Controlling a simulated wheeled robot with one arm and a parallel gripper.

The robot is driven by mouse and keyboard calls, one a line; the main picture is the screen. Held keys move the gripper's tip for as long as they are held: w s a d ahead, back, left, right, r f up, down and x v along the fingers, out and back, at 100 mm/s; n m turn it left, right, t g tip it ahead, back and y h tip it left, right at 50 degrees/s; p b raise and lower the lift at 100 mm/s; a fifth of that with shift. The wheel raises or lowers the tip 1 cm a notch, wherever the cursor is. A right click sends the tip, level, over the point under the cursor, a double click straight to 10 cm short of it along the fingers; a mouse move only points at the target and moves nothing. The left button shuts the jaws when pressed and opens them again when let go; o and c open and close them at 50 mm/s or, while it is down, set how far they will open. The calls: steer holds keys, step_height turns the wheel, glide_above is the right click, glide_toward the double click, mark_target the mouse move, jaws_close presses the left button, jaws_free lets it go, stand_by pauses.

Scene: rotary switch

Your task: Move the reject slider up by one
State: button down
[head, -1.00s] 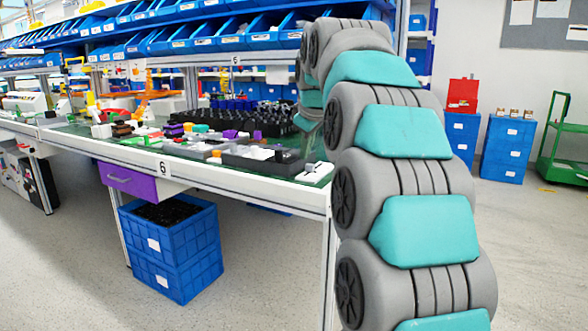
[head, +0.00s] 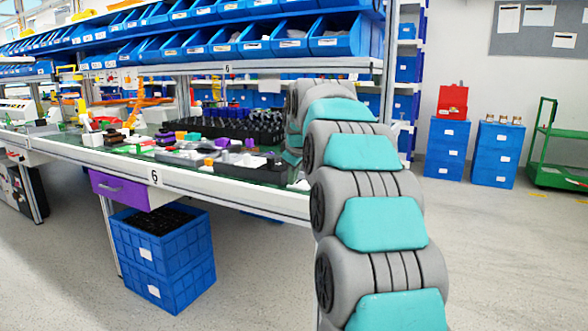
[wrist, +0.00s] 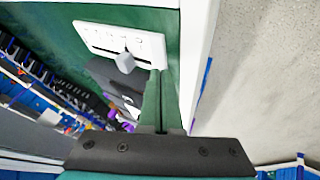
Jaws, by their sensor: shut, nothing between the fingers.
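In the wrist view a white panel (wrist: 92,35) lies on the green table top, with a row of small marks along it. A grey knob (wrist: 125,63) stands out from the panel's near side. I take it for the reject slider, but its label is too small to read. My gripper (wrist: 158,78) is shut and empty, its thin fingers reaching up from the dark wrist plate. The fingertips appear just below and right of the knob; whether they touch the panel is not clear. In the head view my arm hides the gripper.
A dark grey block (wrist: 108,78) sits beside the panel. The white table edge (wrist: 196,60) runs close on the right, with open floor beyond. In the head view, loose parts and a black rack (head: 235,125) crowd the table, under shelves of blue bins (head: 260,42).

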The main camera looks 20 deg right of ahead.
mark_target(302, 172)
steer(key=shift+w+d, duration=0.5)
steer(key=shift+d, duration=0.25)
steer(key=shift+w+d, duration=0.5)
steer(key=shift+d, duration=0.2)
steer(key=shift+r, duration=0.1)
steer(key=shift+w+d+p, duration=0.8)
steer(key=shift+d, duration=0.15)
